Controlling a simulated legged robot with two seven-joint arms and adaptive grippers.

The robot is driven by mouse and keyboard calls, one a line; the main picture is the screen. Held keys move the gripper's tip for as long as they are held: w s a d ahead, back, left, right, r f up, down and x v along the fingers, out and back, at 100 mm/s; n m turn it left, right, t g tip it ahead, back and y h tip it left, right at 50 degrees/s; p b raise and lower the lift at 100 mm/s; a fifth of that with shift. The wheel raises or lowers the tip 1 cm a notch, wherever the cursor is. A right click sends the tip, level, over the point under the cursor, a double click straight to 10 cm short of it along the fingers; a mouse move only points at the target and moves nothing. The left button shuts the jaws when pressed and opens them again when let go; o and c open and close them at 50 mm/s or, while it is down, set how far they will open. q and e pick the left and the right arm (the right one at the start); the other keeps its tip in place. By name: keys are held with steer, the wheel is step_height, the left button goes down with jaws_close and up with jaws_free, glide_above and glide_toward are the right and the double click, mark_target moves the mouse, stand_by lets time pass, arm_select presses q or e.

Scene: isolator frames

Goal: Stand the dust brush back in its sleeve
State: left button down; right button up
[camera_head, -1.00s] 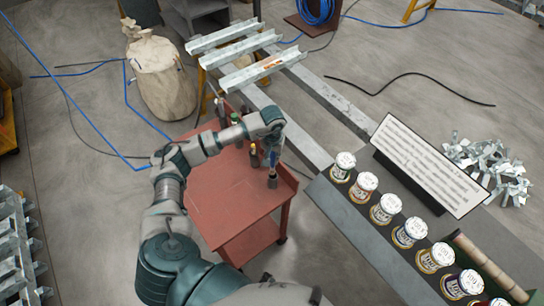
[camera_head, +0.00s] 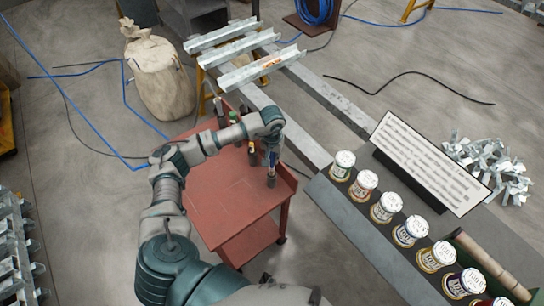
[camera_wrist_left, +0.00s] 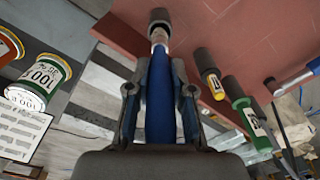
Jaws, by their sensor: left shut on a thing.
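The dust brush (camera_wrist_left: 160,95) has a blue handle and a pale collar below it. My left gripper (camera_wrist_left: 160,88) is shut around the blue handle, one finger on each side. In the head view the left gripper (camera_head: 271,146) is over the right edge of the red trolley, with the brush pointing down beneath it. The dark sleeve (camera_wrist_left: 159,16) is at the brush's lower end, in line with it; it also shows in the head view (camera_head: 271,181). The brush's tip is hidden at the sleeve, and I cannot tell how deep it sits. My right gripper is not in view.
The red trolley (camera_head: 225,200) carries several other upright items, including a yellow one (camera_wrist_left: 213,84) and a green one (camera_wrist_left: 247,115) close beside the brush. The trolley's front top is clear. A grey bench (camera_head: 345,215) with several jars stands to the right.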

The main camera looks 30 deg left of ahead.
mark_target(272, 167)
arm_select(q)
steer(key=shift+f+b, duration=1.95)
steer(key=shift+f, duration=0.45)
steer(key=shift+f+b, duration=0.7)
steer(key=shift+f, duration=0.4)
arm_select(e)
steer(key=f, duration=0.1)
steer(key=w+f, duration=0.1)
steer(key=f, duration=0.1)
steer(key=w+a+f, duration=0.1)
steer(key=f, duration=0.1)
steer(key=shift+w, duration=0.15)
arm_select(q)
steer(key=shift+f+b, duration=0.15)
steer(key=shift+b, duration=0.2)
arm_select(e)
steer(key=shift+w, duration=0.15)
arm_select(q)
steer(key=shift+f+b, duration=0.4)
steer(key=shift+f, duration=0.45)
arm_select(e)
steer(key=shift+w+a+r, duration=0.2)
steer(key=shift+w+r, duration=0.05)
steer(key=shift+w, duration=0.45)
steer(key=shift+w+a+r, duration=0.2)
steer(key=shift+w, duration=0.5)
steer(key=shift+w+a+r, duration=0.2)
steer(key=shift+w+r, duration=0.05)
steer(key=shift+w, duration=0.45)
